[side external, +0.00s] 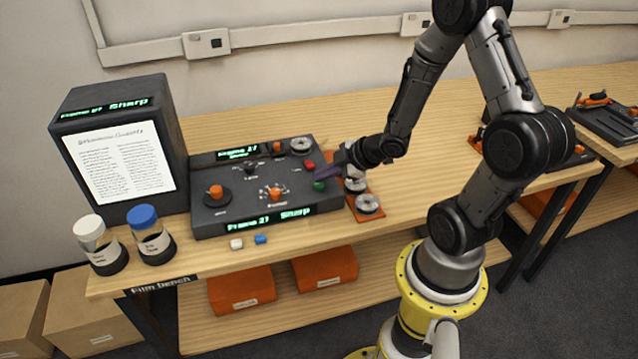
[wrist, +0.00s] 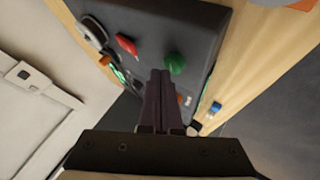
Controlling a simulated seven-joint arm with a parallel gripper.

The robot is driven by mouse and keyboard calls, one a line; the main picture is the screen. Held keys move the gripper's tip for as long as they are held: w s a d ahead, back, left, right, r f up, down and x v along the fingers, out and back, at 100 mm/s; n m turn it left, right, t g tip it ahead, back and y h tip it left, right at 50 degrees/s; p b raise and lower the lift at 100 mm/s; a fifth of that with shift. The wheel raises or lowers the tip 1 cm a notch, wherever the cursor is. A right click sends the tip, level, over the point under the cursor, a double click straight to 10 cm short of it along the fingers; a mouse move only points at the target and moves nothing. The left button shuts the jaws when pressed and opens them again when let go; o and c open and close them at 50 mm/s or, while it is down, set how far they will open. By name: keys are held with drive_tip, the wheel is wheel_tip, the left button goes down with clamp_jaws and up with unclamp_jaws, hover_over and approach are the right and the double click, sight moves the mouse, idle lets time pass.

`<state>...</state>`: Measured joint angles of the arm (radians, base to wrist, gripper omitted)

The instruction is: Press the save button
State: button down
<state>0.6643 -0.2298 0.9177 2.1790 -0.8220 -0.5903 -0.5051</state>
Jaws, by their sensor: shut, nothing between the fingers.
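The dark film console (side external: 230,205) sits on the wooden bench. Near its right edge are a red button (side external: 309,165) and a green button (side external: 319,186). The wrist view also shows the red button (wrist: 126,44) and the green button (wrist: 176,63). I cannot read which one is labelled save. My gripper (side external: 321,172) is shut and empty over the console's right edge, close to both buttons. In the wrist view my gripper's fingertips (wrist: 161,72) appear just beside the green button; I cannot tell whether they touch anything.
Orange knobs (side external: 216,191) and a reel (side external: 301,146) stand on the console. A screen box (side external: 120,150) stands at left, with white-capped (side external: 100,250) and blue-capped (side external: 152,238) jars in front. An orange tray (side external: 362,188) with reels lies right of the console.

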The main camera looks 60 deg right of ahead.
sight(324, 185)
drive_tip(key=shift+f, duration=0.45)
idle(0.6)
idle(0.4)
drive_tip(key=shift+r, duration=0.9)
drive_tip(key=shift+r, duration=2.45)
